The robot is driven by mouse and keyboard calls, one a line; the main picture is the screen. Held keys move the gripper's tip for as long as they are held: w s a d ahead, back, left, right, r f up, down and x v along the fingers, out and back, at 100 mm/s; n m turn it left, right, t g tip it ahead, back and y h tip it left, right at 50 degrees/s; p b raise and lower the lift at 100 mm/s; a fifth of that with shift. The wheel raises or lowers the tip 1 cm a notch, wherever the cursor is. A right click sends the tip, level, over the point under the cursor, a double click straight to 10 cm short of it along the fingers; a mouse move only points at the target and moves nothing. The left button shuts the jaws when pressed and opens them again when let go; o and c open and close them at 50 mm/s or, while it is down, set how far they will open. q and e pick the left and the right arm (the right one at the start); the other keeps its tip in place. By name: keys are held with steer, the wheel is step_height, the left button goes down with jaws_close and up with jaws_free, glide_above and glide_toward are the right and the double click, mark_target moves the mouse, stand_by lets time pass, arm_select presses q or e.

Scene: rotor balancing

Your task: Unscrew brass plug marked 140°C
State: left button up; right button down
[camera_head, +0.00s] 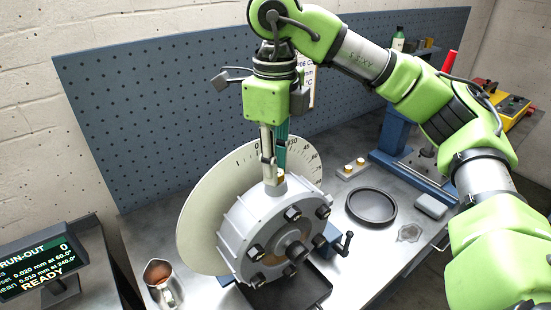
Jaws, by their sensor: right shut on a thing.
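The grey rotor (250,222) has a bolted front face and stands in front of a large pale graduated dial disc (196,222). My right gripper (270,178) points straight down at the top of the rotor's rim. Its fingers are shut, with a small bit of brass (281,173) showing at their tips. I take this to be the brass plug, mostly hidden by the fingers. No 140 mark can be read on it. My left gripper is not in view.
Two brass pieces sit on a small block (350,171) on the grey bench. A run-out display (38,262) at left reads READY. A blue pegboard (150,120) rises behind.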

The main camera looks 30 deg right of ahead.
steer(key=n+p, duration=0.1)
steer(key=n, duration=0.3)
steer(key=shift+r, duration=0.1)
steer(key=n, duration=0.3)
steer(key=shift+n+p, duration=0.3)
steer(key=shift+p, duration=0.05)
steer(key=n, duration=0.5)
steer(key=shift+p, duration=0.35)
steer(key=n, duration=0.3)
steer(key=n+p, duration=0.1)
steer(key=n, duration=0.3)
steer(key=shift+s, duration=0.1)
steer(key=n, duration=0.8)
steer(key=shift+n+p, duration=0.3)
steer(key=n, duration=0.3)
